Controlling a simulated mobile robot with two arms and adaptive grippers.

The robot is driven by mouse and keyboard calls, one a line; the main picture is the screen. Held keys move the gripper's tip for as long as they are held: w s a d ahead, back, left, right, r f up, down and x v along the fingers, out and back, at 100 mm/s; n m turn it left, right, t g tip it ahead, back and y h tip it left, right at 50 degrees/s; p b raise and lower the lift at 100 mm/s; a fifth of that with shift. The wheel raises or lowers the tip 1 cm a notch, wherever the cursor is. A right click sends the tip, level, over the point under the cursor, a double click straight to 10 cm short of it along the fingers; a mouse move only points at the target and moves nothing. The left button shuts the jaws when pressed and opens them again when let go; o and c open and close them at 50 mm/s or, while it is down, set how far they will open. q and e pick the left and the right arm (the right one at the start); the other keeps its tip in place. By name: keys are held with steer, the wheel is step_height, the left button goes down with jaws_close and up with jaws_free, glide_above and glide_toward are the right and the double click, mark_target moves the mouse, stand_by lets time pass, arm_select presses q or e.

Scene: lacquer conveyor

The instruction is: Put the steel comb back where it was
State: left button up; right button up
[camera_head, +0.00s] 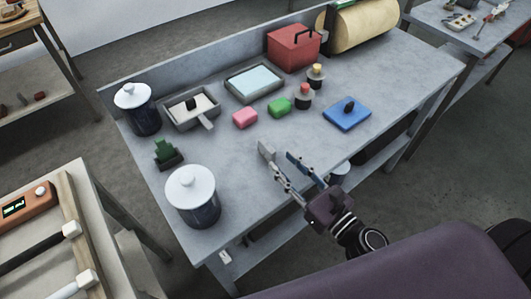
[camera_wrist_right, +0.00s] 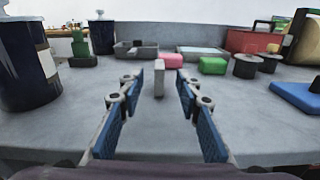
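A small grey upright piece (camera_head: 266,151) stands on the bench just beyond the fingertips of my right gripper (camera_head: 281,160). It looks like the steel comb, but no teeth can be made out. In the right wrist view the grey piece (camera_wrist_right: 159,78) shows between the two blue-padded fingers (camera_wrist_right: 160,92), with a gap on each side. My right gripper is open and empty, low over the front of the bench. My left gripper is not in view.
Pink (camera_head: 245,117) and green (camera_head: 280,106) blocks lie behind the grey piece. A grey tray (camera_head: 180,119), a pale-blue tray (camera_head: 232,93), a blue pad (camera_head: 347,113), white-lidded dark jars (camera_head: 196,208) and a red box (camera_head: 292,48) surround it.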

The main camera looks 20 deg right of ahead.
mark_target(267, 145)
steer(key=shift+w+a+r+p, duration=0.1)
steer(key=shift+w+a+p, duration=0.15)
steer(key=shift+w, duration=0.35)
steer(key=p+x, duration=0.3)
steer(key=x, duration=0.2)
steer(key=shift+w+a+r, duration=0.15)
steer(key=shift+w, duration=0.2)
steer(key=shift+w+a, duration=0.15)
steer(key=shift+w, duration=0.3)
jaws_close()
